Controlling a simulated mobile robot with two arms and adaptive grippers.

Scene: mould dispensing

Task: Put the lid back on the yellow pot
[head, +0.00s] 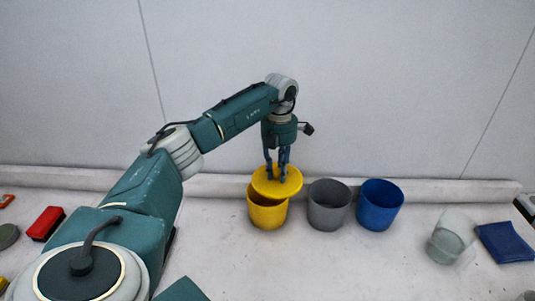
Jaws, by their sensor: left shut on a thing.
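The yellow pot (267,217) stands upright on the table near the back edge. The yellow lid (264,187) is a round disc at the pot's mouth, tilted and set a little to the right, with a dark gap showing under its left side. I cannot tell whether it touches the rim. My left gripper (277,174) points down from above and is shut on the lid. The lid's underside and most of the pot's opening are hidden. My right gripper is not in view.
A grey pot (328,212) and a blue pot (379,213) stand open just right of the yellow pot. A clear glass (450,241) and a dark blue folded cloth (506,243) lie farther right. A red block (46,222) is at far left.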

